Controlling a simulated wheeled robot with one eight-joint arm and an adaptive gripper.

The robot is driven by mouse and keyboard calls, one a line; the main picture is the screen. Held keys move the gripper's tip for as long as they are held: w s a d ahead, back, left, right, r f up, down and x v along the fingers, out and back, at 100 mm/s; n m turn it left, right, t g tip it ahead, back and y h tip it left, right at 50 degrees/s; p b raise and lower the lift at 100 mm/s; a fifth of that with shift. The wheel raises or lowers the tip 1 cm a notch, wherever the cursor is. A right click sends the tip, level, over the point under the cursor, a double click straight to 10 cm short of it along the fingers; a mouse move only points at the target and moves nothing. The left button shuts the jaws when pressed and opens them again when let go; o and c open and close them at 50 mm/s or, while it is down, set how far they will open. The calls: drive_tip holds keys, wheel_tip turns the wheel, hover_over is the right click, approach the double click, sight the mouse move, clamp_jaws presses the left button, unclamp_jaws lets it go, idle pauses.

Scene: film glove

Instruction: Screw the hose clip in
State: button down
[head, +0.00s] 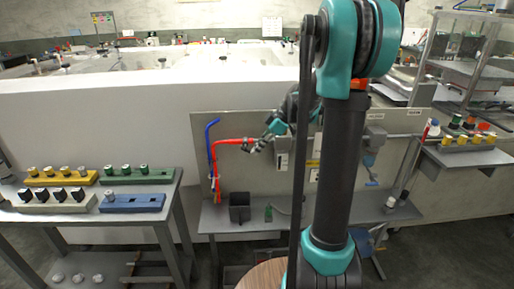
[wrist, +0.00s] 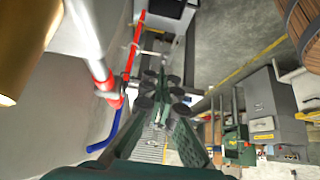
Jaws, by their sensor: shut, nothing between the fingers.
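My gripper (head: 254,145) is at the right end of the red pipe (head: 230,141) in front of the upright panel in the head view. In the wrist view my gripper (wrist: 162,95) has its dark round-padded fingers drawn together with nothing between them. The red pipe (wrist: 134,48) passes beside the fingers there, apart from them as far as I can see. A red collar (wrist: 112,102) sits on a pale pipe (wrist: 86,42), with a blue hose (wrist: 106,132) below it. I cannot make out which part is the hose clip or its screw.
The grey panel (head: 270,125) stands on a bench with a black box (head: 240,207) and a small green item (head: 268,214). A blue pipe (head: 211,150) runs beside the red one. A side table (head: 90,216) holds coloured blocks with knobs. A brass cylinder (wrist: 25,45) is close in the wrist view.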

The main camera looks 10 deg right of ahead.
drive_tip(key=shift+f, duration=0.4)
drive_tip(key=shift+a, duration=0.15)
idle(1.3)
